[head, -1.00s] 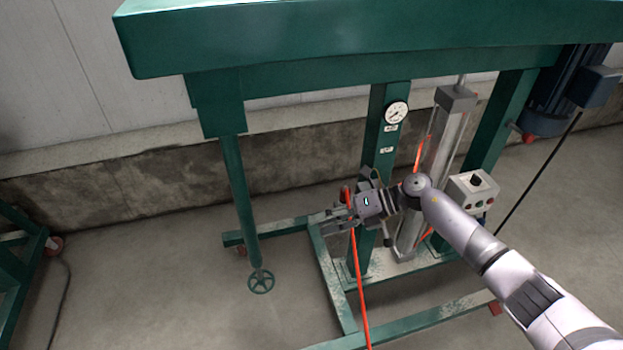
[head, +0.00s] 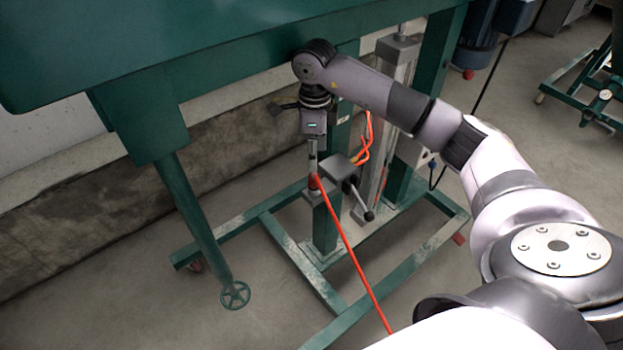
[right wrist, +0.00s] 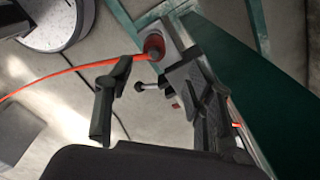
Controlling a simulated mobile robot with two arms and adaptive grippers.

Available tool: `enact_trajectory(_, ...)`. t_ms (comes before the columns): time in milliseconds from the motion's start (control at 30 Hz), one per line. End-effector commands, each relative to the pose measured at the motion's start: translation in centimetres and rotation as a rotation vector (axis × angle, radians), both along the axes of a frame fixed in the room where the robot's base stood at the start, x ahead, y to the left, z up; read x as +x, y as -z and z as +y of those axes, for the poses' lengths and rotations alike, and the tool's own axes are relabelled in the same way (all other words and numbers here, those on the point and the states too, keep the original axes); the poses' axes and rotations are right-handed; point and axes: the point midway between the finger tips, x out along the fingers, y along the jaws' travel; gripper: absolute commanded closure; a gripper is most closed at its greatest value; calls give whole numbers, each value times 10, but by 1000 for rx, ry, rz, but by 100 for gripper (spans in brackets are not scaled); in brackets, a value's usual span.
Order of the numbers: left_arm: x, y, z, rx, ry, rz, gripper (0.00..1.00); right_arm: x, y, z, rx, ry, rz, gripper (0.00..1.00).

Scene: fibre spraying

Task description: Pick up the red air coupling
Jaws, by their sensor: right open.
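In the right wrist view the coupling (right wrist: 153,46) sits on a pale grey block (right wrist: 172,38), beyond the fingertips. My right gripper (right wrist: 155,72) is open, its two fingers apart with nothing between them. It points downward, and the coupling lies in line with its gap. In the head view the fingers partly hide the coupling's top, so contact is unclear. My left gripper is not in view.
A lever with a dark knob (head: 368,215) and a grey block (head: 338,167) stand close to the coupling. The hose (head: 350,255) runs down to the right. The green machine frame (head: 295,262) surrounds this spot, with a large green beam (head: 215,85) above.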

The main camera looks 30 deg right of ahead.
Motion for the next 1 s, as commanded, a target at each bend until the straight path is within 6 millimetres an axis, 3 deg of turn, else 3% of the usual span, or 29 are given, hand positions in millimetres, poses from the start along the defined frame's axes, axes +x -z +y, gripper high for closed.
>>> enact_trajectory(600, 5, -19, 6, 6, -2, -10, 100, -9, 72, 4, 4, 0, 2, 51)
enact_trajectory(900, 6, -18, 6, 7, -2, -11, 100, -8, 78, 3, 3, -1, -1, 51)
enact_trajectory(1000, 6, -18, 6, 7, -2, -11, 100, -8, 78, 3, 3, -1, -1, 57)
